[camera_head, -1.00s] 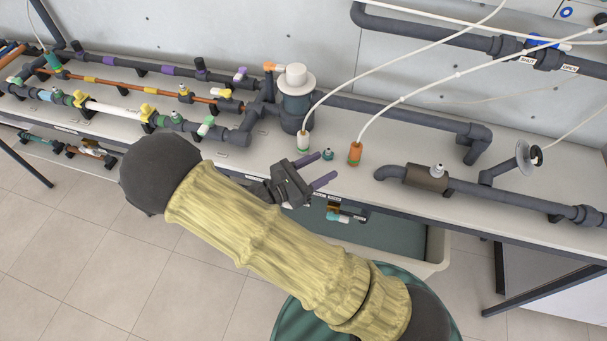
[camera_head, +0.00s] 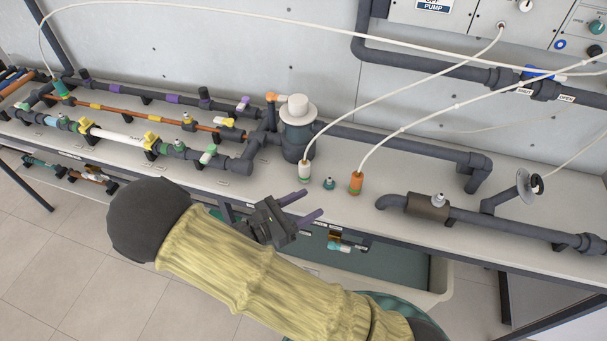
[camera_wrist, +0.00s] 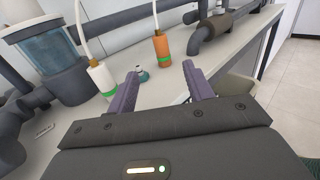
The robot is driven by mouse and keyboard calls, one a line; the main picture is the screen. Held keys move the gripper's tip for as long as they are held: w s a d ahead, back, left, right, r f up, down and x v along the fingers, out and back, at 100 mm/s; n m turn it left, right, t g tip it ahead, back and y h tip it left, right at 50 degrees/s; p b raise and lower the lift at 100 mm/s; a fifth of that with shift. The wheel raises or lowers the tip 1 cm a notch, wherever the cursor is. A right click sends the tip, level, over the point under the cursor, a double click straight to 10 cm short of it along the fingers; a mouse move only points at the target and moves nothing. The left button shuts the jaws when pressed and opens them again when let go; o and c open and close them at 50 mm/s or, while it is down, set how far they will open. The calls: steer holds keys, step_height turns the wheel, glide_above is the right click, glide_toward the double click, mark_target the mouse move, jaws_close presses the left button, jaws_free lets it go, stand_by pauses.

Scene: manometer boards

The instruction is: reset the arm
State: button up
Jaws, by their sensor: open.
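My gripper (camera_head: 309,205) is open and empty, its two purple fingers spread at the front edge of the bench (camera_head: 340,208). In the wrist view the fingers (camera_wrist: 161,88) stand apart with nothing between them but bench surface. Beyond the fingertips are a white hose connector (camera_head: 304,172), a small teal fitting (camera_head: 329,183) and an orange hose connector (camera_head: 356,183). In the wrist view the white connector (camera_wrist: 102,78) is left, the orange connector (camera_wrist: 162,48) is ahead, and the teal fitting (camera_wrist: 142,74) lies between them. My yellow-sleeved arm covers part of the floor and bench front.
A vessel with a white cap (camera_head: 296,130) stands behind the connectors. Dark pipes (camera_head: 500,206) run along the right, and pipe rows with valves (camera_head: 150,141) fill the left. White hoses (camera_head: 400,75) hang across the bench. A bin (camera_head: 437,275) stands below; tiled floor (camera_head: 80,270) is open at left.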

steer(key=s+d+m+g+y, duration=0.7)
steer(key=d+m+g+y, duration=0.3)
steer(key=m, duration=0.4)
steer(key=d+r+m+t+y+p, duration=0.1)
steer(key=d+r+m+y+p, duration=0.1)
steer(key=r+m+p, duration=0.3)
steer(key=w+d+r+m+t+y+p, duration=0.1)
steer(key=r+m+p, duration=0.4)
steer(key=r+p, duration=0.6)
step_height(320, 180, up, 8)
steer(key=shift+d+r+t+y+p, duration=0.1)
steer(key=shift+d+t+y+p, duration=0.35)
steer(key=shift+y, duration=0.75)
steer(key=shift+t, duration=0.25)
steer(key=shift+c, duration=0.2)
